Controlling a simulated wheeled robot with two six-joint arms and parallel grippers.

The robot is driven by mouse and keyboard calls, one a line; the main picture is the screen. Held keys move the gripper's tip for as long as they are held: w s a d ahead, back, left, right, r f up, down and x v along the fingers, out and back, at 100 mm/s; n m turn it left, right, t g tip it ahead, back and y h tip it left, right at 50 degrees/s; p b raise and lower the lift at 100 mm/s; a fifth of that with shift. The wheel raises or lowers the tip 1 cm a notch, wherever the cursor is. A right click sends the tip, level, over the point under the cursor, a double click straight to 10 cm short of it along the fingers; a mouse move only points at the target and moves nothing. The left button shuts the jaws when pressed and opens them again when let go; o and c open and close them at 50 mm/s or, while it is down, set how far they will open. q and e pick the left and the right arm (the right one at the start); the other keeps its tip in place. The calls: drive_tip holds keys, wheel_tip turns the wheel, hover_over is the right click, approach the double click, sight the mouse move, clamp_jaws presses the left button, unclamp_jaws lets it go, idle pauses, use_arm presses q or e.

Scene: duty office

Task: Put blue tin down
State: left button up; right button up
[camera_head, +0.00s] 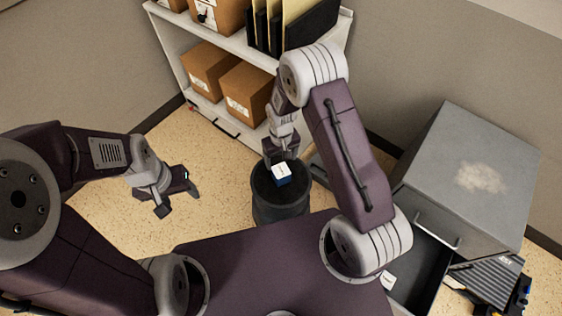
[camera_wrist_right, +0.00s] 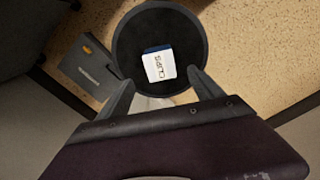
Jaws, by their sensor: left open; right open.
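The blue tin (camera_head: 281,175) has a white top and blue side. It rests on the round dark top of a black cylinder (camera_head: 279,210), which could be a bin or stool. In the right wrist view the tin's white face (camera_wrist_right: 160,66) reads "CLIPS", and the cylinder's dark rim (camera_wrist_right: 119,45) surrounds it. My right gripper (camera_head: 281,157) is right by the tin, its fingers open on either side of it in the wrist view (camera_wrist_right: 160,78); I cannot tell whether they touch it. My left gripper (camera_head: 179,201) is open and empty, above the floor at the left.
A shelf unit (camera_head: 227,124) with cardboard boxes (camera_head: 246,92) and dark folders stands behind. A grey cabinet (camera_head: 465,165) stands right, with an open drawer (camera_head: 418,262) holding a small white item. A dark flat object (camera_wrist_right: 88,68) lies beside the cylinder. Floor at left is clear.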

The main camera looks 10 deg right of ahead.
drive_tip(key=s+d+r+m, duration=0.1)
drive_tip(key=s+d+r, duration=0.2)
drive_tip(key=s+r, duration=0.3)
drive_tip(key=s+d+r+m+t, duration=0.1)
drive_tip(key=s+d+r, duration=0.1)
drive_tip(key=s+r, duration=0.5)
wheel_tip(320, 180, up, 3)
drive_tip(key=shift+d, duration=0.4)
